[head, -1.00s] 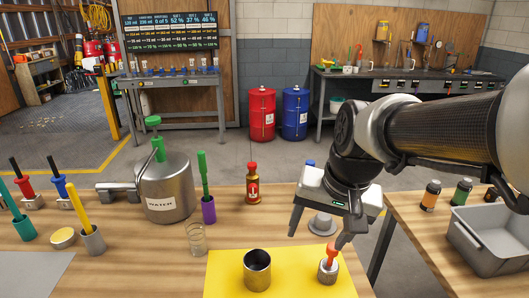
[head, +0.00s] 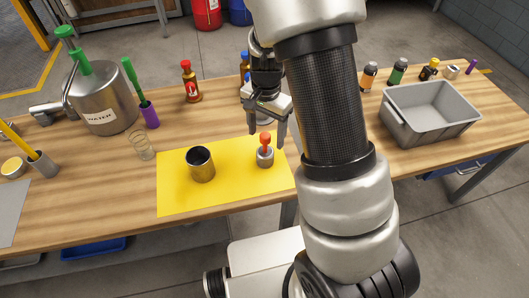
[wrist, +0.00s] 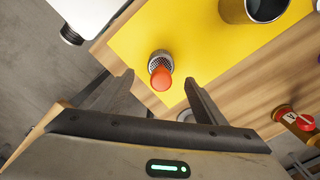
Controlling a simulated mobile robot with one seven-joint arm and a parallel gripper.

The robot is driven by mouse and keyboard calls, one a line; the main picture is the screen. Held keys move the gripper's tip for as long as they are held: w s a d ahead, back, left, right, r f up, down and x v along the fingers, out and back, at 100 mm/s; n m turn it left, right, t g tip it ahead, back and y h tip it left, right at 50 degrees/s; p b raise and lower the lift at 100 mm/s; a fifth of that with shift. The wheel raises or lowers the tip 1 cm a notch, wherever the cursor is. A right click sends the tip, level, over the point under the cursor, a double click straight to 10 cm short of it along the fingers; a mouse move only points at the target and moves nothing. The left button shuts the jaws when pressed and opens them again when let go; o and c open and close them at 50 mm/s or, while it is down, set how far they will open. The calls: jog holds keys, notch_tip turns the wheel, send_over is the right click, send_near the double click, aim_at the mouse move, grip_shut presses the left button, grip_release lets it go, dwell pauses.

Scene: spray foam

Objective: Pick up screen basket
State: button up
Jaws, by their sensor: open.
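The screen basket (head: 265,158) is a small grey mesh cup with a red-orange knob on top. It stands upright on the yellow mat (head: 228,196) near its right edge. In the wrist view the basket (wrist: 153,58) shows just beyond the fingertips, between their lines, with its red knob nearest the camera. My gripper (head: 267,134) is open and empty, with its fingers pointing down above the basket. In the wrist view the gripper's (wrist: 159,84) two fingers stand apart and do not appear to touch the basket.
A dark open metal cup (head: 201,166) stands left of the basket on the mat. A clear coiled glass (head: 144,147), the water can (head: 105,104) and a red-capped bottle (head: 191,84) stand farther left. A grey bin (head: 428,113) is on the right table.

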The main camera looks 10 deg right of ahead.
aim_at(265, 151)
notch_tip(265, 151, down, 9)
jog(key=shift+a+r, duration=0.1)
jog(key=shift+a, duration=0.05)
dwell(0.4)
jog(key=shift+c, duration=0.4)
jog(key=c, duration=1.1)
